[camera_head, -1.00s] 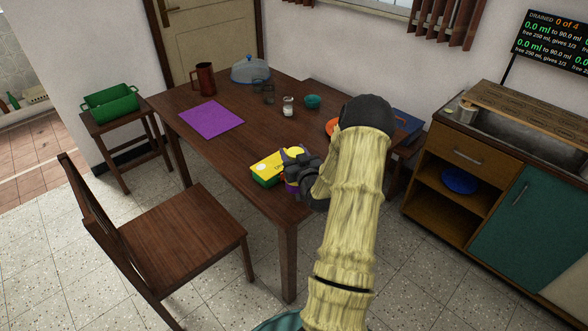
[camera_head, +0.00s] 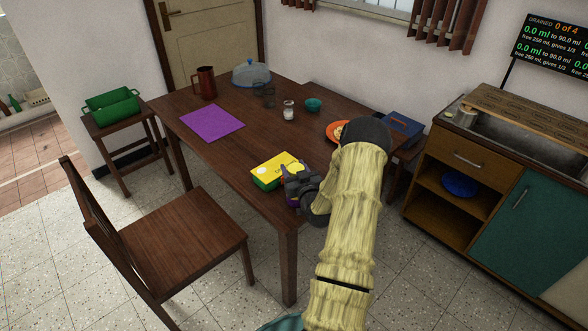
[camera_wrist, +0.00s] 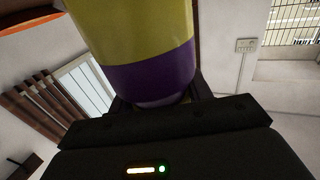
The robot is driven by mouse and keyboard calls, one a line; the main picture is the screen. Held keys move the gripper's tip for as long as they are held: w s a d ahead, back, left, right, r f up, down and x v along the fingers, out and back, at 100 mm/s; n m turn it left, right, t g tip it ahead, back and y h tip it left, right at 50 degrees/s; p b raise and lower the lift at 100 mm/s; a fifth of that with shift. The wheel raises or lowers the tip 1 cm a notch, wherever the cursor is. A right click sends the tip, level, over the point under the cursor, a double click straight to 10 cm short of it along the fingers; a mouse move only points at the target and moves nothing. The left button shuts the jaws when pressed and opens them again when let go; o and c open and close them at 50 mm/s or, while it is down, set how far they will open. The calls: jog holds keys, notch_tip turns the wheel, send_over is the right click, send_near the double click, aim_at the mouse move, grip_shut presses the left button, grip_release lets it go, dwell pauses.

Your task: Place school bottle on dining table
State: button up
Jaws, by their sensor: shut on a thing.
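The school bottle shows in the wrist view as a yellow body with a purple end (camera_wrist: 150,72), close in front of my gripper (camera_wrist: 160,103). In the head view my gripper (camera_head: 298,182) is over the near corner of the dining table (camera_head: 232,162), shut on the bottle. It covers most of the bottle there; a little purple shows under it. I cannot tell whether the bottle's base touches the tabletop. A yellow and green box (camera_head: 277,168) lies just left of the gripper.
A purple mat (camera_head: 212,122), red jug (camera_head: 205,82), blue-topped cover (camera_head: 250,72), small glasses, teal bowl (camera_head: 313,104) and orange plate (camera_head: 338,130) stand on the table. A chair (camera_head: 180,242) is at its near left side. The middle is clear.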

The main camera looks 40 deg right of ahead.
jog(key=shift+f, duration=0.2)
jog(key=o, duration=1.3)
jog(key=shift+r, duration=0.2)
jog(key=b+v, duration=0.2)
jog(key=v, duration=1)
